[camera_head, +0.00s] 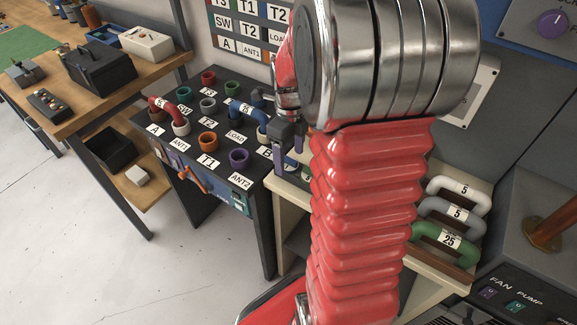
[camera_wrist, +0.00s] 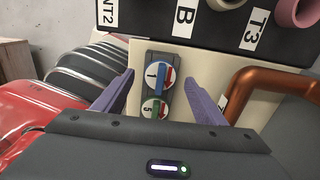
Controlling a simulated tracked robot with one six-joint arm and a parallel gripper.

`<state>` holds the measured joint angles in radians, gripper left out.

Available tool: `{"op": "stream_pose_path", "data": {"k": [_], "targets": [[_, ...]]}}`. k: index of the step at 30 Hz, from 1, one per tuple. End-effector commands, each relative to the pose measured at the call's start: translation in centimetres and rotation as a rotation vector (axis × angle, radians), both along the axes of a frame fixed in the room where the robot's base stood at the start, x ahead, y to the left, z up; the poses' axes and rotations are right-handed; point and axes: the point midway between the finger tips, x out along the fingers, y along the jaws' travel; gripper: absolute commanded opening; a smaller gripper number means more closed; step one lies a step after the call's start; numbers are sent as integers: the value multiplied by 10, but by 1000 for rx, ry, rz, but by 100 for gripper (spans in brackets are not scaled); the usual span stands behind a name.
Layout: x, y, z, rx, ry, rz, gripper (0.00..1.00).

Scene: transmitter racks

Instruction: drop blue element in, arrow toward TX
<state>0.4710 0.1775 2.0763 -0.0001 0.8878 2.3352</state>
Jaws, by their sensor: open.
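In the wrist view, a round-faced element marked 1 with a blue band and a red mark (camera_wrist: 157,75) sits in a dark holder (camera_wrist: 174,64) on a cream surface. A second round element marked 5, with green and red (camera_wrist: 154,107), sits below it. My gripper (camera_wrist: 161,80) is open, one finger on each side of the holder, with nothing visibly gripped. I cannot tell its height above the elements. In the head view, my gripper (camera_head: 287,150) is beside the dark socket panel (camera_head: 222,172), largely hidden by my arm. The arrow's direction is too small to read surely.
A copper-coloured bent pipe (camera_wrist: 240,85) is close right of my gripper. The labelled panel (camera_wrist: 215,35) lies just beyond. The head view shows red (camera_head: 160,104) and blue (camera_head: 243,107) U-links on the socket panel, and several U-links on a cream shelf, including a green one (camera_head: 425,232).

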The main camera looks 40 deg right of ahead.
Motion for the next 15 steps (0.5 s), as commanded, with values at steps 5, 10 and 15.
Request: {"op": "stream_pose_path", "data": {"k": [5,10,15], "targets": [[-1,0,-13,1,1,0,65],[0,0,-13,0,0,-1,65],[0,0,-13,0,0,-1,65]]}}
